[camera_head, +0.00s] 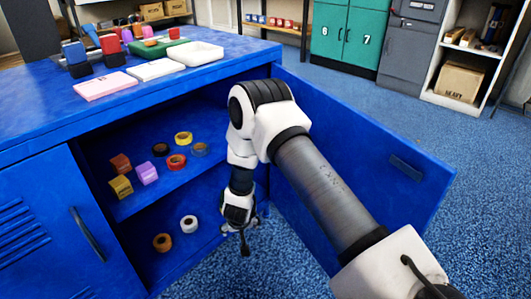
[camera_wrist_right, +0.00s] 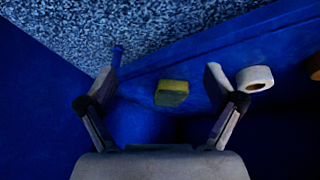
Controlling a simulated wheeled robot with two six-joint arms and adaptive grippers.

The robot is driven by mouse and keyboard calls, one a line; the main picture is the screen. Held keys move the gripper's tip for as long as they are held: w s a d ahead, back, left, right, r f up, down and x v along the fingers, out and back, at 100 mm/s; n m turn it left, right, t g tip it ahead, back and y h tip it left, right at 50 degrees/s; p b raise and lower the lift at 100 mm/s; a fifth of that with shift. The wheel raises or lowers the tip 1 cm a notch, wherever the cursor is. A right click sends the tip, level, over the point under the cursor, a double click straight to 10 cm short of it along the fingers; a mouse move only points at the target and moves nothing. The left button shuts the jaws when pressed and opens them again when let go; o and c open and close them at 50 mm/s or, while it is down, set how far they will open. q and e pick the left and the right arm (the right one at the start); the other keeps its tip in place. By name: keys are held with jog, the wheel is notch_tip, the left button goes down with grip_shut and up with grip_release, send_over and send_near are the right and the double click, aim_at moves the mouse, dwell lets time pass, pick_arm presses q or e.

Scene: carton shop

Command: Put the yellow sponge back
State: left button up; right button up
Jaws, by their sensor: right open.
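A yellow sponge (camera_wrist_right: 171,92) with a darker greenish side lies on a blue surface in the right wrist view. It appears ahead of and between the fingers of my right gripper (camera_wrist_right: 161,84), which is open and not touching it. In the head view my right gripper (camera_head: 241,229) hangs in front of the lower compartment of the open blue cabinet (camera_head: 128,210); I cannot make out the sponge there. My left gripper is not in view.
The open door (camera_head: 375,160) stands right.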

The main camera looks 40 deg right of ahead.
jog(key=s+a+f+n+g+y, duration=0.1)
jog(key=s+a, duration=0.3)
jog(key=s, duration=0.6)
jog(key=s+a+f+n+g+y, duration=0.1)
jog(key=s+a, duration=0.3)
jog(key=s, duration=0.6)
jog(key=s+a+f+n+g+y, duration=0.1)
jog(key=s+a+f+n, duration=0.1)
jog(key=s, duration=0.8)
jog(key=shift+a+n+g, duration=0.4)
jog(key=shift+a+n, duration=0.1)
jog(key=shift+a, duration=0.75)
jog(key=shift+r, duration=0.1)
